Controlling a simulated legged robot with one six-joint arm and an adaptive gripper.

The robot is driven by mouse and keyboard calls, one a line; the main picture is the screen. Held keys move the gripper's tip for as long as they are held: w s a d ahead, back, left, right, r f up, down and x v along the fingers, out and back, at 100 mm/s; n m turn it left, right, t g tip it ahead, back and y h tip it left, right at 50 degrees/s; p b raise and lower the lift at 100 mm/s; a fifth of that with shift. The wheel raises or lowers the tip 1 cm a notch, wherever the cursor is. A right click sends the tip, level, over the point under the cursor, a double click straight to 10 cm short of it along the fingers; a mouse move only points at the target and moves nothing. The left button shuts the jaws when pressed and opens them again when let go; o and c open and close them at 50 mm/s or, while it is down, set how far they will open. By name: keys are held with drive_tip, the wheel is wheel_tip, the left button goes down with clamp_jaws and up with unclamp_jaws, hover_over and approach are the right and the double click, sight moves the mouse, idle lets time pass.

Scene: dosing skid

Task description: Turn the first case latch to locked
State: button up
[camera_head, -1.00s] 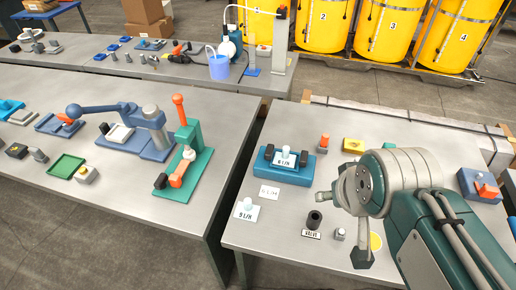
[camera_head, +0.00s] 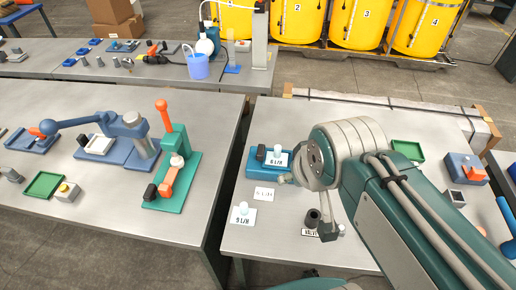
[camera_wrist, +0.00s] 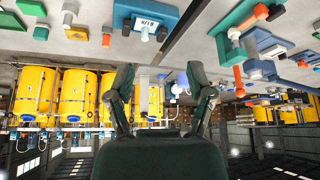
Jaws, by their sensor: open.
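No part is labelled as a case latch, so I cannot tell for sure which it is. A blue-grey block with an orange lever (camera_head: 462,167) on the right table is a possible match. Its lock state is too small to read. My arm hides the middle of the table.
A "9 L/H" plate (camera_head: 243,213) lies at the table's left edge. A green tray (camera_head: 408,150) is behind my arm. A teal press (camera_head: 172,170) stands on the left table, across a gap.

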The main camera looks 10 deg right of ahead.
drive_tip(key=shift+w, duration=1.3)
drive_tip(key=m+g, duration=0.4)
drive_tip(key=g, duration=0.2)
hover_over(261, 149)
wheel_tip(261, 149, down, 13)
drive_tip(key=shift+m, duration=0.3)
wheel_tip(261, 149, down, 11)
drive_tip(key=shift+a+r, duration=0.1)
drive_tip(key=shift+r, duration=0.05)
clamp_jaws()
